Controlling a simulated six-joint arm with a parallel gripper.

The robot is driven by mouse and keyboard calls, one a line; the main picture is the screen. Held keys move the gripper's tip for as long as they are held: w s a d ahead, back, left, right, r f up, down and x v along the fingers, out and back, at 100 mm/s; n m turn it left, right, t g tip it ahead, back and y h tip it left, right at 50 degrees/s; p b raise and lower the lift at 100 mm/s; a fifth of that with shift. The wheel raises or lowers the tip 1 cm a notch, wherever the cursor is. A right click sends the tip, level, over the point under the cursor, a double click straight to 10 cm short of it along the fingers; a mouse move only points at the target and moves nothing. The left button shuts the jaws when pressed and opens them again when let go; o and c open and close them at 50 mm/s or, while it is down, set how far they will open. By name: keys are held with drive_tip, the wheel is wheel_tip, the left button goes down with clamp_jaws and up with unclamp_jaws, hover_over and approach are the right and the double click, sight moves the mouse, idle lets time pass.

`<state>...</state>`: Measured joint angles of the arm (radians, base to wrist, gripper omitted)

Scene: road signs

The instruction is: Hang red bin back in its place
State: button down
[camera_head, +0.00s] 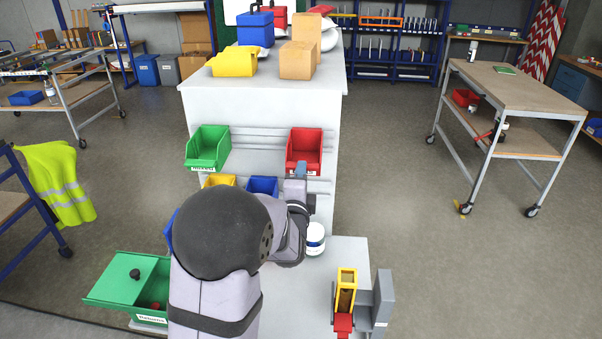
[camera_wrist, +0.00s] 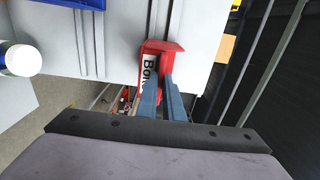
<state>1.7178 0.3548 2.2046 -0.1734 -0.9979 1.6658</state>
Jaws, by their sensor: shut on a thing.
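The red bin (camera_head: 304,146) is at the right end of the upper rail on the white panel (camera_head: 258,140), level with the green bin (camera_head: 208,148). My gripper (camera_head: 301,169) is shut on its front from below. In the wrist view, the blue-grey fingers (camera_wrist: 160,92) close on the red bin (camera_wrist: 159,47) beside its white label. The bin's back is at or very near a rail (camera_wrist: 172,18); whether it is hooked on cannot be told.
Yellow (camera_head: 221,180) and blue (camera_head: 262,185) bins hang below, partly hidden by my arm. A white tub (camera_head: 315,238) stands on the lower ledge. Boxes and bins stand on top of the panel unit. A green lidded bin (camera_head: 135,285) is at lower left.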

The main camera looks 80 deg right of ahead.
drive_tip(key=c, duration=1.8)
unclamp_jaws()
drive_tip(key=shift+a+f, duration=0.1)
drive_tip(key=shift+a, duration=0.05)
drive_tip(key=shift+a+b, duration=1.55)
drive_tip(key=shift+a, duration=1.95)
